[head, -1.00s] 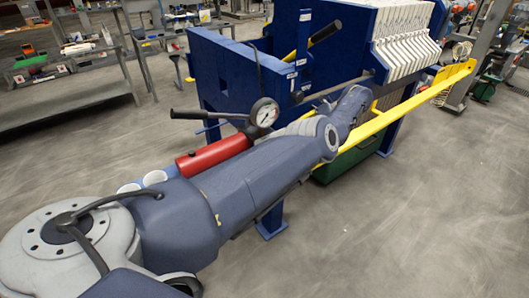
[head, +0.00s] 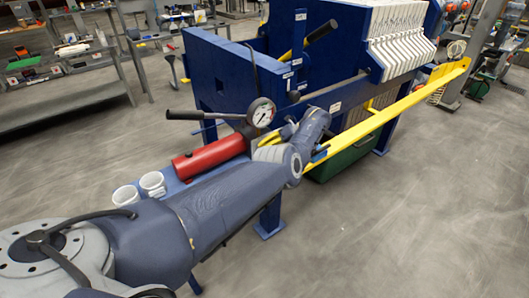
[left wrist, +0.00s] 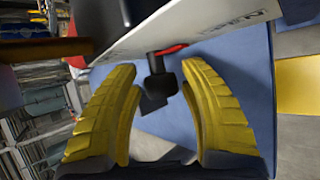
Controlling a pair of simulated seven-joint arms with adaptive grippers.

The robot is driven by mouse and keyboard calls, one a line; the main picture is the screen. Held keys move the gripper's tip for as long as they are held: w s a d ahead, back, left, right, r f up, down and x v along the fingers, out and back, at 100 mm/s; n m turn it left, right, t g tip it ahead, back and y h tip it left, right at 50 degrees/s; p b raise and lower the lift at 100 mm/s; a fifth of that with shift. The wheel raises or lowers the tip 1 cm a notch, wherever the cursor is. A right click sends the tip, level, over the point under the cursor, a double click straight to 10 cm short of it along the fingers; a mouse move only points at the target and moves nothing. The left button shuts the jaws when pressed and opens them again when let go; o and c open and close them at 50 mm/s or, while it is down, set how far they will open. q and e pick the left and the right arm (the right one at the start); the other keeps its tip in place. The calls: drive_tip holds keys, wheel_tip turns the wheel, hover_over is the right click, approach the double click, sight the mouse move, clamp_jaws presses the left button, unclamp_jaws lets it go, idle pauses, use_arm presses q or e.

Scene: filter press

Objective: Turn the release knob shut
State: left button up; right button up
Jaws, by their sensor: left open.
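A small black knob (left wrist: 162,84), which I take to be the release knob, shows in the left wrist view with a red part behind it. It lies between the two yellow fingers of my left gripper (left wrist: 165,110), slightly beyond or at their tips; I see a gap on both sides. The gripper is open. In the head view my left gripper (head: 279,135) is just below and right of the pressure gauge (head: 262,112), by the red pump cylinder (head: 212,156). The knob is not discernible there. My right gripper is not in view.
A pump lever with a black handle (head: 186,115) sticks out left of the gauge. The blue press frame (head: 230,65) stands behind, with a yellow rail (head: 400,105) running right. Two white cups (head: 153,183) stand left of the cylinder. A pale lettered plate (left wrist: 200,25) lies close above the fingers.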

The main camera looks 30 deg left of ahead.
use_arm(q)
drive_tip(key=shift+a+f, duration=0.1)
idle(0.3)
clamp_jaws()
drive_tip(key=shift+t, duration=0.6)
idle(0.4)
unclamp_jaws()
drive_tip(key=v, duration=1.2)
drive_tip(key=shift+a+r, duration=0.25)
drive_tip(key=shift+a, duration=0.05)
